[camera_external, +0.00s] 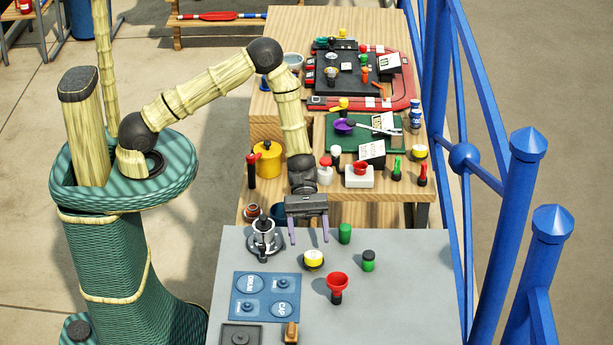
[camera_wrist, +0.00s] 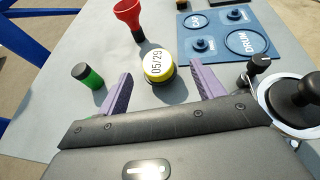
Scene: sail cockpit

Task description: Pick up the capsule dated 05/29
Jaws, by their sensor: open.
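The capsule dated 05/29 (camera_wrist: 158,62) is a short round piece with a white top, a yellow rim and a dark base. It stands on the grey table, and its printed date reads in the wrist view. It also shows in the external view (camera_external: 313,259). My gripper (camera_external: 308,238) is open, with two purple fingers pointing down toward the table. In the wrist view my gripper (camera_wrist: 160,76) has the capsule between and slightly beyond its fingertips. Nothing is held. I cannot tell the exact height of the fingertips above the table.
A green cylinder (camera_external: 345,233), a green piece with a dark top (camera_external: 368,261) and a red funnel (camera_external: 337,285) stand nearby. A metal press (camera_external: 263,238) and a blue labelled board (camera_external: 265,297) lie to the left. The grey table's right side (camera_external: 420,290) is clear.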

